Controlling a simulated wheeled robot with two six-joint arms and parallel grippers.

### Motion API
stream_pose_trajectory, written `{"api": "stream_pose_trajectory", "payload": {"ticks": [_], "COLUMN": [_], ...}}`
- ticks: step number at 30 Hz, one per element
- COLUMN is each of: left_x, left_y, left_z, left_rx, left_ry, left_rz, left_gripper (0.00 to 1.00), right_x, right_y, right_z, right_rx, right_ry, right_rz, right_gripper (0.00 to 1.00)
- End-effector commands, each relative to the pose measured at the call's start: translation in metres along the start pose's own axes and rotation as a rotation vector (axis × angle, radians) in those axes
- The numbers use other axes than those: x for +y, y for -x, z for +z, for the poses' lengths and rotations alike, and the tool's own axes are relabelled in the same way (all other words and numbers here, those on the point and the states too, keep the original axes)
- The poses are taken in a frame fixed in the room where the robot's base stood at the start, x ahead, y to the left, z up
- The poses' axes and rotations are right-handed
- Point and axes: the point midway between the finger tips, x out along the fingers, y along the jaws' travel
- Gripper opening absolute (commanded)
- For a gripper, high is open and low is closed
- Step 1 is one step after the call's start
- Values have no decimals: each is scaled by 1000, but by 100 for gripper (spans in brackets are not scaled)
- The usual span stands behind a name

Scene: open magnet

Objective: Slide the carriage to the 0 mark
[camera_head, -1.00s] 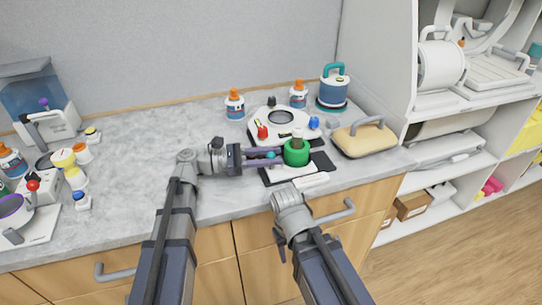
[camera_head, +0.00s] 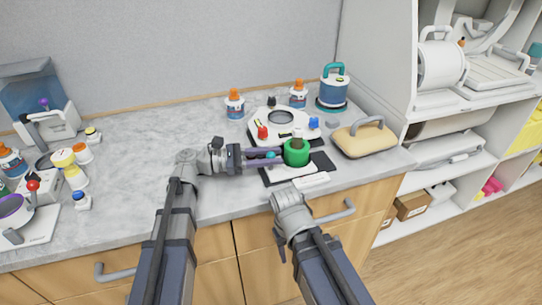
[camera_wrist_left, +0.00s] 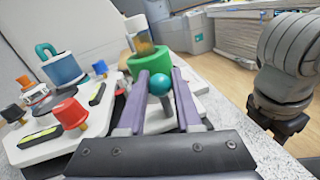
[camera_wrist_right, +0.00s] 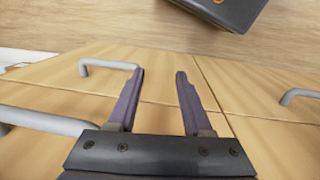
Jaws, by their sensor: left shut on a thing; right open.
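The green round holder (camera_head: 296,153) with a vial stands on a dark and white slide base (camera_head: 321,163), apparently as part of the carriage. A teal ball knob (camera_wrist_left: 160,84) on a grey stem sticks out from its near side in the left wrist view. My left gripper (camera_head: 280,155) is shut on this knob, with one purple finger on each side and the fingertips close to the holder. Any scale or 0 mark is too small to make out. My right gripper (camera_wrist_right: 160,72) is open and empty, in front of the wooden cabinet doors.
A white panel with red and blue knobs (camera_head: 280,117) sits just behind the slide. A yellow case (camera_head: 363,141) stands to its right, and a blue canister (camera_head: 333,90) behind. Bottles (camera_head: 235,104) stand at the back. The grey counter left of my left arm (camera_head: 130,150) is mostly clear.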

Motion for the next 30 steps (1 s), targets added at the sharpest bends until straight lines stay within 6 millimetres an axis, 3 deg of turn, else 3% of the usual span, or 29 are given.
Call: {"api": "stream_pose_trajectory", "payload": {"ticks": [11,18,24,25,30], "left_x": [0,5,4,4,4], "left_y": [-1,-23,-22,-22,-22], "left_z": [0,-1,-1,-1,-1], "left_rx": [0,0,0,0,0], "left_ry": [0,0,0,0,0], "left_rz": [0,-1,1,1,1], "left_gripper": [0,0,0,34,53], "right_x": [0,0,0,0,0], "right_y": [0,0,0,0,0], "right_z": [0,0,0,0,0], "right_rx": [0,0,0,0,0], "right_ry": [0,0,0,0,0], "right_rz": [0,0,0,0,0], "right_gripper": [50,50,50,50,50]}}
